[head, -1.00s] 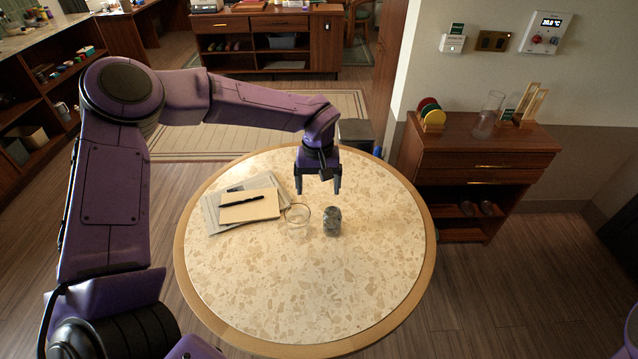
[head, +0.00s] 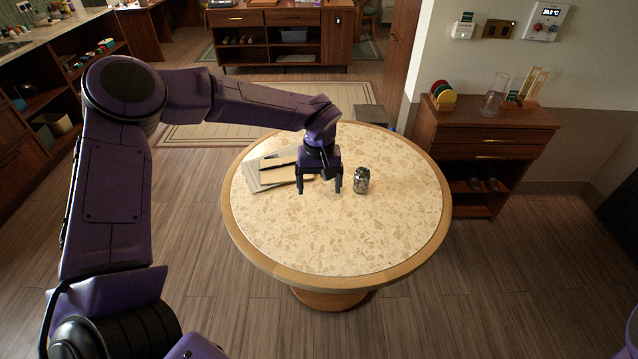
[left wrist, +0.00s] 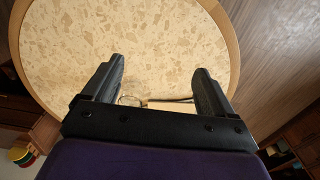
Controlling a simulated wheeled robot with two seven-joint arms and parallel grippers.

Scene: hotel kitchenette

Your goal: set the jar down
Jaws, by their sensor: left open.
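The jar (head: 361,180) is a small dark grey, glassy one. It stands upright on the round speckled table (head: 375,235), in the head view just right of my left gripper. My left gripper (head: 319,190) points down with its two fingers apart and nothing between them. It is apart from the jar. My right gripper is not in view.
A notebook with a pen (head: 278,168) lies on papers at the table's back left, partly behind my gripper. A clear glass rim (left wrist: 130,100) shows in the left wrist view. The table's front half is clear. A wooden cabinet (head: 480,137) stands to the right.

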